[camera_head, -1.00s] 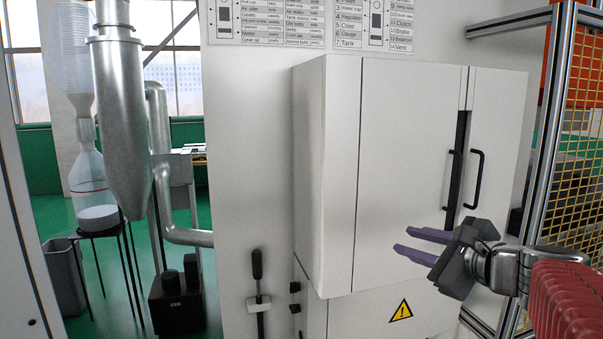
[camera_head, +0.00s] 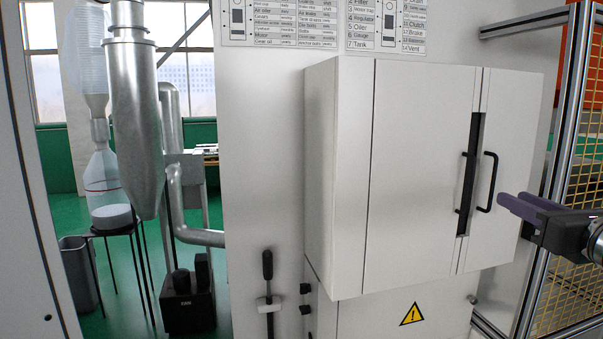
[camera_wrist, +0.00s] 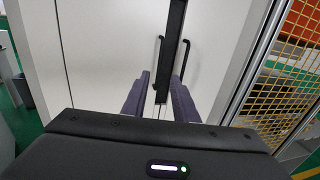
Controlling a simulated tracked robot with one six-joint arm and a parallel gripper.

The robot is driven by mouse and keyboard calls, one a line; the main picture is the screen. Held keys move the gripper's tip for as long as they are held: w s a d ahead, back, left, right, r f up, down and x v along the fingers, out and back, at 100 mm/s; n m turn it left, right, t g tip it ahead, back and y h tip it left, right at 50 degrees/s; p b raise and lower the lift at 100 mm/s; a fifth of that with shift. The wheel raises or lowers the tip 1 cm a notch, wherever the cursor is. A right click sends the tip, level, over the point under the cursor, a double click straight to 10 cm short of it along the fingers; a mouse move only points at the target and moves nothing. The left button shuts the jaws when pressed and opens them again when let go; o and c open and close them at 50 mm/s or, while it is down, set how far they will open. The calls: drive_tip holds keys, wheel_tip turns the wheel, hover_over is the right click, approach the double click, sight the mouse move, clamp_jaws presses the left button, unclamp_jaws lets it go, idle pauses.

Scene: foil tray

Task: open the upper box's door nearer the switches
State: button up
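The upper box (camera_head: 337,170) is a white cabinet on the wall with two doors that look shut. Its wide left door (camera_head: 420,180), on the side of the black switches (camera_head: 305,309), has a black bar handle (camera_head: 463,185). The narrow right door has its own black handle (camera_head: 490,182). My gripper (camera_head: 513,205) is right of both handles in the head view. In the wrist view its purple fingers (camera_wrist: 159,92) are apart and empty. The left handle (camera_wrist: 157,60) appears ahead between them; the right handle (camera_wrist: 184,58) is partly hidden behind the right finger.
A dark vertical strip (camera_head: 469,165) runs between the doors. A metal-framed yellow mesh fence (camera_head: 565,220) stands close on the right. A lower box with a warning sign (camera_head: 411,313) is below. A black lever (camera_head: 267,270) is at lower left.

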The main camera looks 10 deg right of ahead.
sight(472, 181)
drive_tip(key=w, duration=0.4)
drive_tip(key=w+d, duration=0.1)
drive_tip(key=w, duration=0.4)
drive_tip(key=w+d, duration=0.1)
drive_tip(key=w, duration=0.3)
drive_tip(key=shift+w+d, duration=0.1)
drive_tip(key=shift+w, duration=0.2)
drive_tip(key=shift+c, duration=0.4)
clamp_jaws()
idle(0.7)
